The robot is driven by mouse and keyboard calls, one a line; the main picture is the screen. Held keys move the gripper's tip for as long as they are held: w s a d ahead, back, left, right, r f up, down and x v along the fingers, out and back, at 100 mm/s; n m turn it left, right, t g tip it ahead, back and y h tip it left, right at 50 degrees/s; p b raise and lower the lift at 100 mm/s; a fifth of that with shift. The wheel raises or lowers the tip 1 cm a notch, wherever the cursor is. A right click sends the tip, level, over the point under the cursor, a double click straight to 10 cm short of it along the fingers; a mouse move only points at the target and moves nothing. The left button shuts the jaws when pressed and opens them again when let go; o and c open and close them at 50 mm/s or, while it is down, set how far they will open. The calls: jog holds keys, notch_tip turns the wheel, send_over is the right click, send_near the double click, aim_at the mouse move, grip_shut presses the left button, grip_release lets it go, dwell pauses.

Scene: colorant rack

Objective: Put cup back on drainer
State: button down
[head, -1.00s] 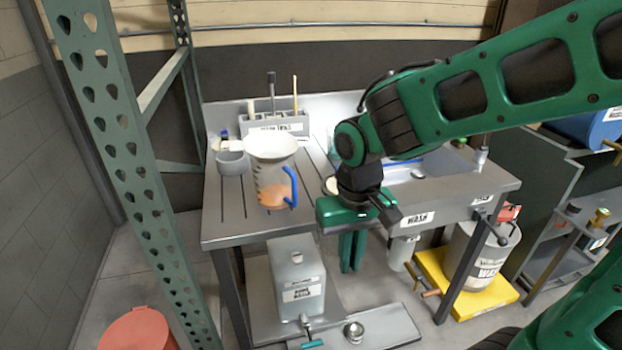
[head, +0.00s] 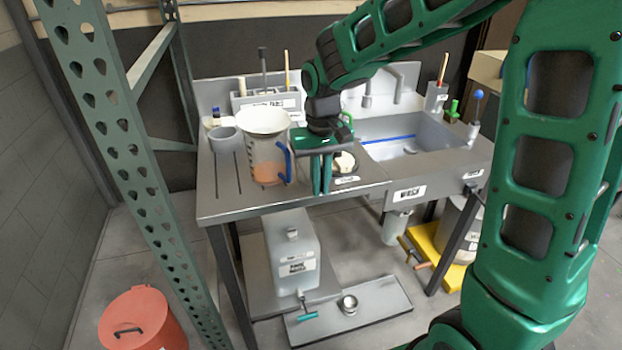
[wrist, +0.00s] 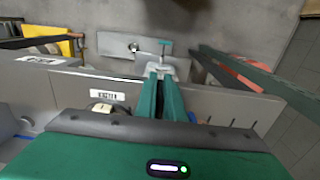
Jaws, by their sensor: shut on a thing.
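My gripper (head: 322,190) is above the counter's front edge, right of the clear measuring jug (head: 268,172). Its two fingers point down, close together; they also show in the wrist view (wrist: 162,85). Whatever lies between them cannot be made out. The jug stands upright with orange liquid inside, a white funnel-like top and a blue handle (head: 286,162) facing my gripper. The handle looks apart from the fingers. A small grey cup (head: 224,141) stands behind and left of the jug. The grooved drainer (head: 213,185) is the counter's left part. I cannot tell which vessel the task's cup is.
A cream round item (head: 345,161) sits just right of my gripper. The sink basin (head: 410,150) is further right. A grey tool holder (head: 262,102) stands at the back. A jerrycan (head: 292,250) stands below the counter. A green perforated post (head: 130,150) rises at left.

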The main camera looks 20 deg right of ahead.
jog(key=w, duration=0.2)
jog(key=shift+w, duration=0.4)
jog(key=shift+w+f, duration=0.15)
jog(key=shift+f, duration=0.15)
jog(key=shift+f, duration=0.1)
jog(key=c, duration=1.9)
grip_release()
jog(key=shift+o, duration=0.2)
